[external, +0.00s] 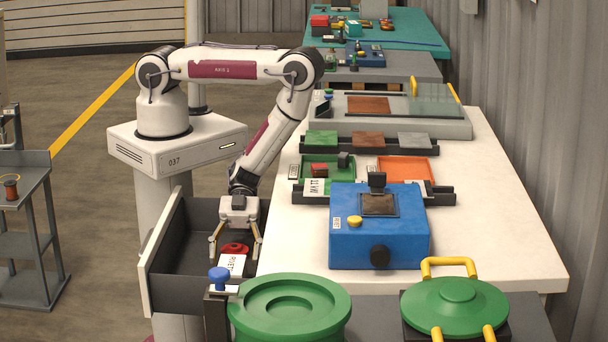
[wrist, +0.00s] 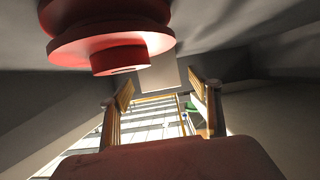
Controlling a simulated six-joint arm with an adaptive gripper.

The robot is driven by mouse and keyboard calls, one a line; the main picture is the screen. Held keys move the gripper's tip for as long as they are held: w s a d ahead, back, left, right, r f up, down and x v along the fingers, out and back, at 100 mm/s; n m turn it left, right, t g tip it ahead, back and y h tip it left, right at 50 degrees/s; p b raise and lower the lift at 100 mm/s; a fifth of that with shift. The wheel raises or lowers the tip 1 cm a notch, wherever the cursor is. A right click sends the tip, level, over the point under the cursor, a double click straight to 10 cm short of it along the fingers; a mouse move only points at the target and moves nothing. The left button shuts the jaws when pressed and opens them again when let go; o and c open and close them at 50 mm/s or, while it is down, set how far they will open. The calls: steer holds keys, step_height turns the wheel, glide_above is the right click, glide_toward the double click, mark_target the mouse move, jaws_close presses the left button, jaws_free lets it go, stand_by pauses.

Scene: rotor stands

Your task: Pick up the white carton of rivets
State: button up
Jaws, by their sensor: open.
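The white carton of rivets (external: 232,264), with dark lettering on it, is in the open drawer (external: 165,245) in the external view. A pale block-like face (wrist: 160,75) in the wrist view appears to be the carton. My gripper (external: 235,256) reaches down into the drawer with its fingers spread, around or just above the carton; I cannot tell whether they touch it. In the wrist view my gripper (wrist: 163,95) is open, with nothing held between its fingers. A red spool-like part (external: 235,248) is beside the carton, and it looms large in the wrist view (wrist: 110,40).
The drawer walls stand close around my gripper. A blue-knobbed post (external: 219,280) and a green round lid (external: 290,305) are near the drawer's front right. A blue box (external: 345,235) stands on the white table (external: 490,215).

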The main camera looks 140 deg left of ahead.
mark_target(233, 266)
steer(key=shift+x, duration=1.85)
steer(key=c, duration=1.3)
